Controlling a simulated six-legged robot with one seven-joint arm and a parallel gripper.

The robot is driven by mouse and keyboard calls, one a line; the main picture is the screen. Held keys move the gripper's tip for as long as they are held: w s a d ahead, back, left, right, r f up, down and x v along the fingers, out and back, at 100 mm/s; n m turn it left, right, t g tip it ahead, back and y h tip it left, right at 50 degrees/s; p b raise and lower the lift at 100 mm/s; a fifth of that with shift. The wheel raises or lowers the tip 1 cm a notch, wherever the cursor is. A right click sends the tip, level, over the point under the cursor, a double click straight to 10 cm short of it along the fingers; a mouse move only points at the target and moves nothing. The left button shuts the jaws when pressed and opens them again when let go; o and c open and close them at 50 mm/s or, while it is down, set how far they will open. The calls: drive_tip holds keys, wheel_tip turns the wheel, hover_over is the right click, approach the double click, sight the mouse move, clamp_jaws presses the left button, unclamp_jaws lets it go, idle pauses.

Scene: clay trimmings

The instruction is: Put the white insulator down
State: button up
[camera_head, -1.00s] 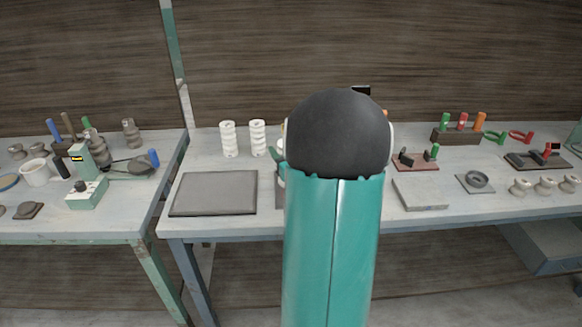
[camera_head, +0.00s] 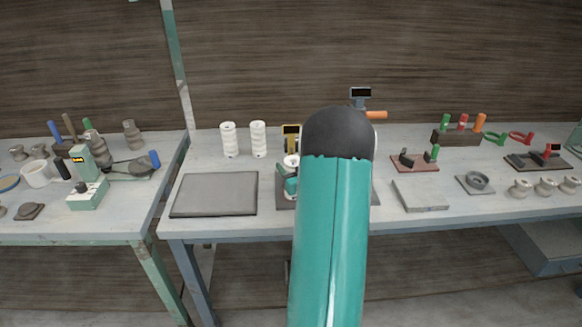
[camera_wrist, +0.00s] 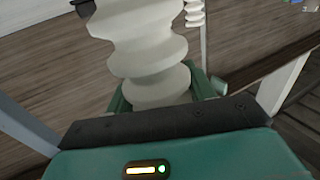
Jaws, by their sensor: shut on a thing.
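My gripper (camera_wrist: 160,98) is shut on a ribbed white insulator (camera_wrist: 140,45), which fills the upper middle of the wrist view. Its lower end sits between the green fingers, and its far end runs out of the picture. In the head view my arm hides most of the gripper; a bit of green and white shows just left of the arm, above the bench. I cannot tell whether the held one touches anything.
A bare dark grey mat (camera_head: 213,194) lies on the bench (camera_head: 190,232) left of my arm. A yellow device (camera_head: 291,134) stands behind the gripper. A grey slab (camera_head: 420,195) and a red-based tool (camera_head: 414,161) lie right. A second bench (camera_head: 70,224) stands left.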

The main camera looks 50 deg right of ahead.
drive_tip(key=shift+f, duration=0.1)
drive_tip(key=o, duration=1.5)
drive_tip(key=v, duration=1.2)
drive_tip(key=w+a+r+n+g, duration=0.1)
drive_tip(key=w+a+r+g, duration=0.2)
drive_tip(key=w+a+r, duration=0.5)
drive_tip(key=w+a+r+g+y, duration=0.2)
drive_tip(key=a+r, duration=0.1)
drive_tip(key=a, duration=0.8)
drive_tip(key=s+a+r+n+g+y, duration=0.1)
drive_tip(key=s+a+g+y, duration=0.1)
drive_tip(key=s+a, duration=0.3)
drive_tip(key=s+a+r+n+g+y, duration=0.1)
drive_tip(key=s+a, duration=0.3)
drive_tip(key=a, duration=0.7)
drive_tip(key=s+a+r+n+g+y, duration=0.1)
drive_tip(key=s+a+n+g+y, duration=0.1)
drive_tip(key=s+a, duration=0.3)
drive_tip(key=shift+s+a+g+y, duration=0.15)
drive_tip(key=shift+a+y, duration=0.05)
drive_tip(key=shift+a, duration=0.75)
drive_tip(key=shift+s+a+g+y, duration=0.15)
drive_tip(key=shift+a+y, duration=0.05)
drive_tip(key=shift+a, duration=0.75)
